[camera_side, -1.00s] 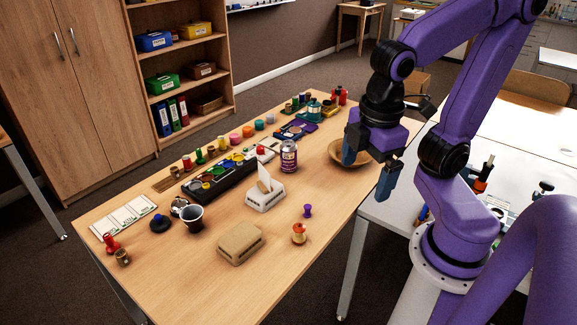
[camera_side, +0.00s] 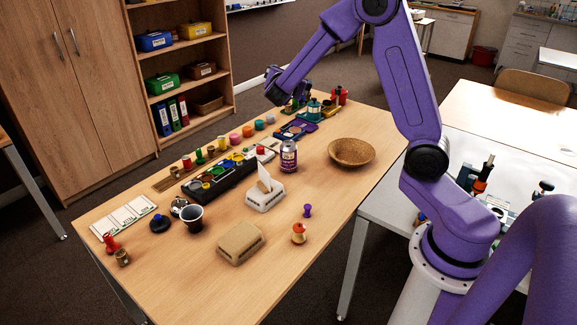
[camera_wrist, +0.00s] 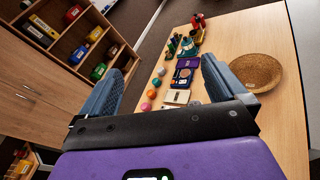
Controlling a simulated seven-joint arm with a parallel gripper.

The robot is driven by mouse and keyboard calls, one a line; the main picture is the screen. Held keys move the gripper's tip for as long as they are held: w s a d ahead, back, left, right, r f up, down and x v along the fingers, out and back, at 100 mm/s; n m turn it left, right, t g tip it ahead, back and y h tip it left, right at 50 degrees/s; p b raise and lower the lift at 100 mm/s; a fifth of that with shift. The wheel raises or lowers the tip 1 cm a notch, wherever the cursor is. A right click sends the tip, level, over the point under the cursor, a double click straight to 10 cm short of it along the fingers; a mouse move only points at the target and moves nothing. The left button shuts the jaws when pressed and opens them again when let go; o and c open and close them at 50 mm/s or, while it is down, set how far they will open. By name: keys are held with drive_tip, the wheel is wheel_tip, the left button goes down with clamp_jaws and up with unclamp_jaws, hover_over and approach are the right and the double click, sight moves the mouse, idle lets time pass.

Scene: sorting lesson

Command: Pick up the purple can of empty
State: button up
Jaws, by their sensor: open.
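The purple can (camera_side: 289,156) stands upright on the wooden table, right of the black paint tray, in the side view. I cannot make it out in the wrist view. My gripper (camera_side: 295,104) is at the far end of the table, beyond the can and apart from it; its fingers are hard to see there. In the wrist view my gripper (camera_wrist: 160,85) shows two blue-grey fingers spread wide, with nothing held between them.
A woven bowl (camera_side: 352,152) sits right of the can. A tissue box (camera_side: 265,196) and the black paint tray (camera_side: 220,180) are nearby. Paint pots and a purple case (camera_side: 295,129) line the far side.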

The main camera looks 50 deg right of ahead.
drive_tip(key=w+d+f+n+t+h, duration=0.1)
drive_tip(key=w+d+f+n+t, duration=0.2)
drive_tip(key=w+d+n, duration=0.3)
approach(289, 144)
drive_tip(key=shift+m, duration=0.4)
drive_tip(key=w+d, duration=0.1)
drive_tip(key=w+d+f, duration=0.1)
drive_tip(key=w+d, duration=0.1)
drive_tip(key=shift+d+f, duration=0.1)
drive_tip(key=shift+d, duration=0.25)
drive_tip(key=shift+w+d+f, duration=0.1)
drive_tip(key=shift+w+d, duration=0.05)
drive_tip(key=shift+d, duration=0.05)
drive_tip(key=shift+x, duration=3.5)
drive_tip(key=c, duration=1.3)
drive_tip(key=shift+c, duration=0.2)
